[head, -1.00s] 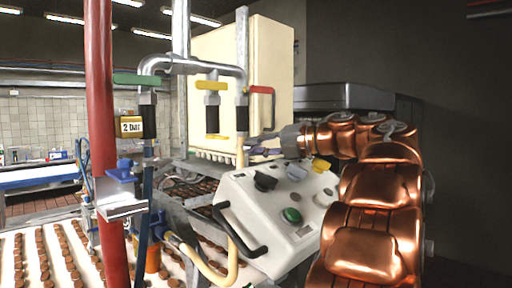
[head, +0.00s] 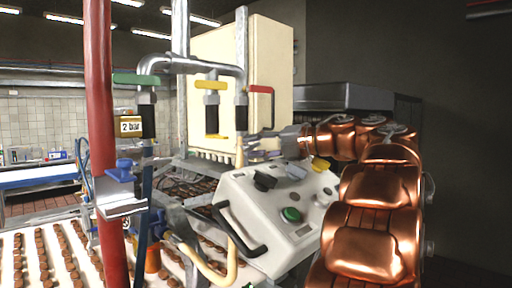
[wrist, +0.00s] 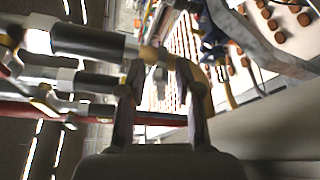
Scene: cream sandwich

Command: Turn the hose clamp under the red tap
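The red tap (head: 262,90) has a red lever on the right-hand pipe in the head view. A black sleeve and a cream hose (head: 240,155) hang below it. The clamp is too small to make out in the head view. In the wrist view, a yellowish band (wrist: 149,53) at the end of a black sleeve (wrist: 88,40) may be the clamp. The cream hose (wrist: 203,92) bends away beside it. My gripper (head: 253,146) is just right of the hose, fingers pointing left. In the wrist view my gripper (wrist: 158,70) is open, its fingertips near the band; contact cannot be told.
A white control box (head: 270,205) with knobs and a black handle stands just below my gripper. The yellow tap (head: 211,85) and green tap (head: 137,79) are on pipes to the left. A red post (head: 98,150) stands in front at left.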

